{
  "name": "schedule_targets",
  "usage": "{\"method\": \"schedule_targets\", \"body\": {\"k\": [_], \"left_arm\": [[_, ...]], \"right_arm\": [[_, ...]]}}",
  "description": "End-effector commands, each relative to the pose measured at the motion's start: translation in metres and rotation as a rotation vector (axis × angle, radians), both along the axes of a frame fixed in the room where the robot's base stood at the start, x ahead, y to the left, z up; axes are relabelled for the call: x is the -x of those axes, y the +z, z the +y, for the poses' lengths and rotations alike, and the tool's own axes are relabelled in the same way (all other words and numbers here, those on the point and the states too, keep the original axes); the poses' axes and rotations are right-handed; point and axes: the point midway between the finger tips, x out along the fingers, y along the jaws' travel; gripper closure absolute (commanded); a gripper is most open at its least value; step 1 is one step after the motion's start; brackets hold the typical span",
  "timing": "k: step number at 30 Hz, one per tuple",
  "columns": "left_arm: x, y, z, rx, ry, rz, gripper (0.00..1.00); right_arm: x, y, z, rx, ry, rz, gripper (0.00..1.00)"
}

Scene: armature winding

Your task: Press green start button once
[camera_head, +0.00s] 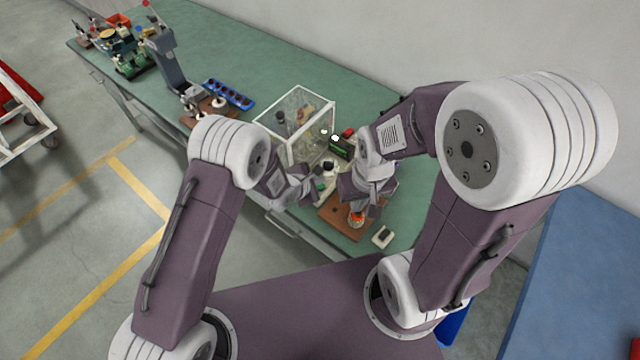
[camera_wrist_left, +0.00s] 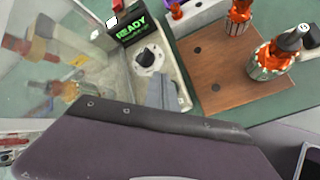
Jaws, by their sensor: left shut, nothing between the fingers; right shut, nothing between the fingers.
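The winding machine's control panel shows in the left wrist view, with a black display (camera_wrist_left: 130,30) reading READY in green. A black knob (camera_wrist_left: 147,56) sits on a pale round plate below it. In the head view the display (camera_head: 341,149) stands at the right of the clear enclosure (camera_head: 300,115). No green start button can be made out. My left gripper (camera_head: 319,172) is shut and empty close to the panel; its grey fingers (camera_wrist_left: 164,90) lie just below the knob, apparent contact unclear. My right gripper (camera_head: 352,192) is shut and empty, beside it over the board.
A brown board (camera_wrist_left: 215,80) holds copper-wound armatures, one (camera_wrist_left: 268,62) upright near its edge. A small white-and-black item (camera_head: 382,236) lies at the green table's (camera_head: 260,65) front. A blue tray (camera_head: 229,94) and other fixtures stand farther left.

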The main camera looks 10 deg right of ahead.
Motion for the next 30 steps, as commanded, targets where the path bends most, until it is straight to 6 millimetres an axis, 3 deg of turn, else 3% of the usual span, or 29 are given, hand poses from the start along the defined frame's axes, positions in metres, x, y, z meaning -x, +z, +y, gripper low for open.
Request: {"method": "schedule_targets", "body": {"k": [30], "left_arm": [[0.0, -0.0085, 0.0, 0.0, 0.0, 0.0, 1.0]], "right_arm": [[0.0, -0.0054, 0.0, 0.0, 0.0, 0.0, 1.0]]}}
